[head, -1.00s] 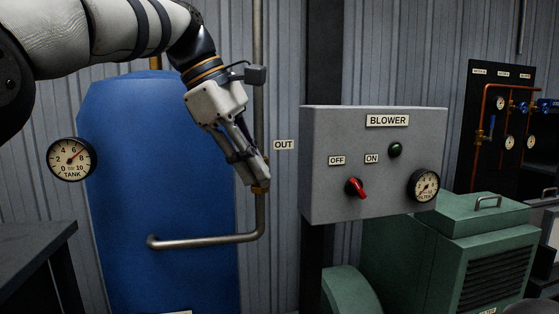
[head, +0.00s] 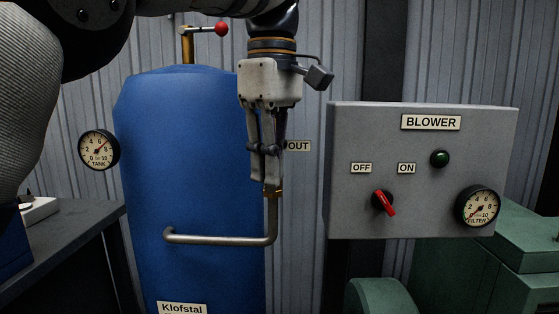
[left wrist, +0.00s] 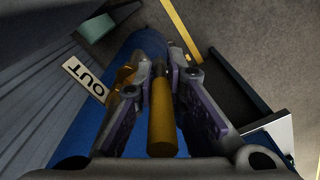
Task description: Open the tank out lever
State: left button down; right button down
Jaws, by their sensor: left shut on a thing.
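The OUT sign (head: 298,146) is on the wall beside the grey pipe (head: 225,240) that bends out from the blue tank (head: 180,150). A brass valve fitting (head: 273,192) sits on the upright part of that pipe. My left gripper (head: 267,180) points straight down just above the fitting. In the left wrist view its fingers (left wrist: 160,75) are shut on a yellow lever (left wrist: 161,115), which lies lengthwise between them. In the head view the fingers hide the lever. The OUT sign also shows in the left wrist view (left wrist: 84,79). My right gripper is not in view.
A grey BLOWER panel (head: 420,220) with a red knob (head: 384,203) stands close on the right. Green machinery (head: 450,275) is below it. A tank gauge (head: 99,150) and a dark table (head: 80,225) are on the left. A red-knobbed lever (head: 221,28) tops the tank.

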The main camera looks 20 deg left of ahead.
pick_arm(q)
jog(key=shift+f, duration=0.15)
jog(key=c, duration=1.6)
grip_release()
jog(key=shift+c, duration=0.2)
jog(key=shift+s, duration=0.1)
